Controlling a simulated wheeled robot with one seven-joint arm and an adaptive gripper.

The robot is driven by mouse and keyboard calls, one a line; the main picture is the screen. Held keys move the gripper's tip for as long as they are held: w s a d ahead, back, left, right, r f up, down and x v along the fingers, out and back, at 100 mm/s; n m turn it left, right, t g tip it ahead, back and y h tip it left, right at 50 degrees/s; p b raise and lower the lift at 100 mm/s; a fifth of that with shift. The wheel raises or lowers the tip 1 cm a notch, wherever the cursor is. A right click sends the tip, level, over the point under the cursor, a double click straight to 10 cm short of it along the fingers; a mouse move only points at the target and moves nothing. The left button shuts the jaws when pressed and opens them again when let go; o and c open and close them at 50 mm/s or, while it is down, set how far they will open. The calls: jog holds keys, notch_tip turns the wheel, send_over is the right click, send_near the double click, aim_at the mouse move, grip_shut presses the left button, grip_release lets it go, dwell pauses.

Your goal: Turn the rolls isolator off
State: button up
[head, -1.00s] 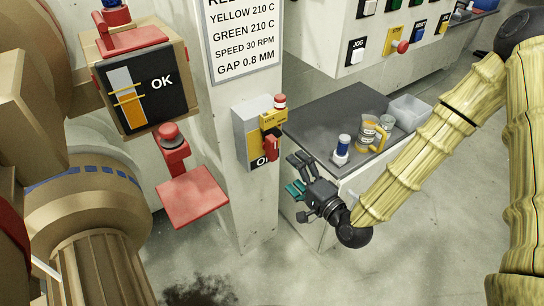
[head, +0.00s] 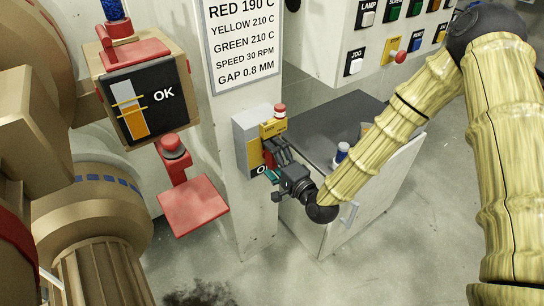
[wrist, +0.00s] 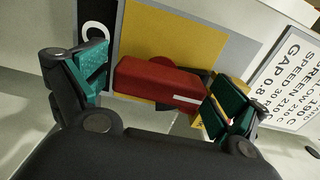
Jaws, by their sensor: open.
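The rolls isolator (head: 247,139) is a grey box with a yellow plate, mounted on the pale column. Its red handle (wrist: 160,83) fills the middle of the wrist view, with a white mark at one end. In the wrist view my gripper (wrist: 160,90) is open, with one teal-padded finger on each side of the handle. The right finger is close to the handle's white-marked end; I cannot tell if it touches. The left finger is apart from it, beside a black label with a white letter.
A red tray (head: 194,203) and a screen reading OK (head: 147,101) stand to the left. A dark-topped cabinet (head: 318,124) with a blue-and-white canister (head: 341,153) is behind my arm.

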jog(key=c, duration=1)
jog(key=shift+n, duration=0.3)
jog(key=n+b, duration=0.1)
jog(key=n, duration=0.1)
jog(key=shift+f+n, duration=0.1)
jog(key=shift+n, duration=0.3)
jog(key=n+b, duration=0.2)
jog(key=n, duration=0.3)
jog(key=n+b, duration=0.2)
jog(key=n, duration=0.2)
jog(key=shift+n, duration=0.4)
jog(key=n+b, duration=0.1)
jog(key=n, duration=0.3)
jog(key=shift+b, duration=0.35)
jog(key=shift+n, duration=0.3)
